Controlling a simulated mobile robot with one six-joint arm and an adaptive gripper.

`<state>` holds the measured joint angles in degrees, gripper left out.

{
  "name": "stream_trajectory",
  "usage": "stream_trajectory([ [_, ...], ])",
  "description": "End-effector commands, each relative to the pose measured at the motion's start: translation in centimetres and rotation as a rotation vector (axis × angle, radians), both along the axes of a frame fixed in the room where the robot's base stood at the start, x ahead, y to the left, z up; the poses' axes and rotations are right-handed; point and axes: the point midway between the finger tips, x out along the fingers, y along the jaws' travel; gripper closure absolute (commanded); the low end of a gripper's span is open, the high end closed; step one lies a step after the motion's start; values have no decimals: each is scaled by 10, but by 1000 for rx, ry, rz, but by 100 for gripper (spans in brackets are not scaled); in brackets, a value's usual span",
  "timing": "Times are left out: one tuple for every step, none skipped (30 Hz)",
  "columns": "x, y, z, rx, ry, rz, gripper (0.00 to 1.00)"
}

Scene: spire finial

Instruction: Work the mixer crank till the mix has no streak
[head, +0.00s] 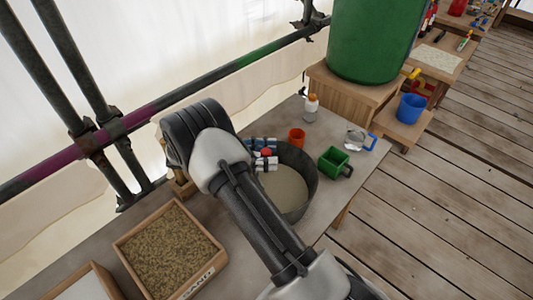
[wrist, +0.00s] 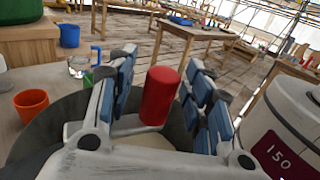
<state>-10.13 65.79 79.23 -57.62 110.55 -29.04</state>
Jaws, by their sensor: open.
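A dark grey mixing tub (head: 309,190) stands on the grey table and holds a pale, beige mix (head: 285,187). The visible surface looks even, but my arm hides part of it, so I cannot tell about streaks. The red crank knob (head: 266,152) stands over the tub; in the wrist view this red cylinder (wrist: 161,97) is upright and slightly tilted. My gripper (head: 264,153) is open, with its blue-padded fingers (wrist: 162,90) on either side of the knob. Gaps show between the knob and both fingers.
An orange cup (head: 297,137), a green square cup (head: 335,163), a clear jug (head: 355,138) and a white bottle (head: 311,108) stand near the tub. A sand tray (head: 210,245) is at front left. A large green barrel (head: 372,40) stands behind, with scaffold poles at left.

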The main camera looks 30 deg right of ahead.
Motion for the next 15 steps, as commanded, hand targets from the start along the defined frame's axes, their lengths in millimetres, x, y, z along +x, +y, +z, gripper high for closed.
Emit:
stream_trajectory([
  [0,0,4,0,-2,0,54],
  [0,0,7,0,-2,0,54],
  [0,0,12,0,-2,0,54],
  [0,0,16,0,-4,0,54],
  [0,0,22,0,-4,0,54],
  [0,0,29,1,-5,0,54],
  [0,0,36,1,-5,0,54],
  [0,0,42,1,-5,0,54],
  [0,0,50,0,-4,0,54],
  [0,0,56,0,-4,0,54],
  [0,0,62,0,-4,0,54],
  [0,0,69,0,-4,1,54],
  [0,0,74,0,-4,1,54],
  [0,0,79,0,-4,1,54],
  [0,0,84,-1,-3,1,54],
])
